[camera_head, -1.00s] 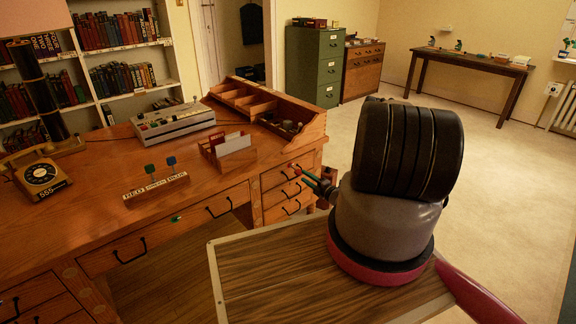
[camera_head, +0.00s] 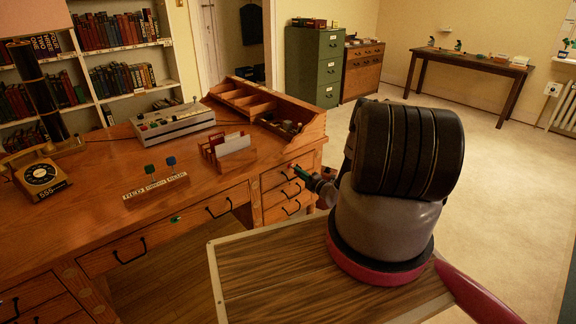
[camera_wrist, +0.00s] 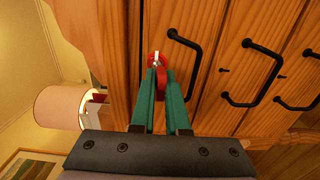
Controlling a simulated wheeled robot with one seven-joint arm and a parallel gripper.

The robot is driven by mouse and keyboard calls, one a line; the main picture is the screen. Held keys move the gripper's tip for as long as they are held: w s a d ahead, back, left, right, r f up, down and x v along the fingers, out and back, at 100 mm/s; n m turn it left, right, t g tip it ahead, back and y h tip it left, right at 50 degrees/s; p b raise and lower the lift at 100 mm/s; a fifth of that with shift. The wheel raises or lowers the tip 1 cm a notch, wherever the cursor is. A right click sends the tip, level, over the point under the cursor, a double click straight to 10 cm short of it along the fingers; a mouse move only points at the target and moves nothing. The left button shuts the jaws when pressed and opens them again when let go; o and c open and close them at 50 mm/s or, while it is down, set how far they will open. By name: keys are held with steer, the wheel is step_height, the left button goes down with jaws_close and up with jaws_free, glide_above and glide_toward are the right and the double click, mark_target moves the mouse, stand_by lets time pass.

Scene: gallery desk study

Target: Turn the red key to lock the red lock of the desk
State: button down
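In the wrist view, the red key (camera_wrist: 162,76) stands in the red lock (camera_wrist: 152,60) on the wooden desk front, beside a black drawer handle. My gripper (camera_wrist: 162,82) has its two green fingers close together, one on each side of the red key, and appears shut on it. The fingertips hide part of the key. In the head view, my gripper (camera_head: 298,171) is at the right-hand drawers of the desk (camera_head: 100,228). The fingers hide the red lock and key there.
A green key (camera_head: 176,219) is at the desk's front edge. A label stand (camera_head: 157,190) with a green and a blue piece stands on top. A letter holder (camera_head: 228,150), control box (camera_head: 173,122) and telephone (camera_head: 41,175) are also there. Black handles (camera_wrist: 184,64) jut out near my fingers.

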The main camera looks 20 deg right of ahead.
steer(key=shift+s+f, duration=0.15)
steer(key=shift+f, duration=0.05)
steer(key=shift+r, duration=0.25)
stand_by(0.3)
steer(key=shift+r, duration=0.3)
stand_by(1.0)
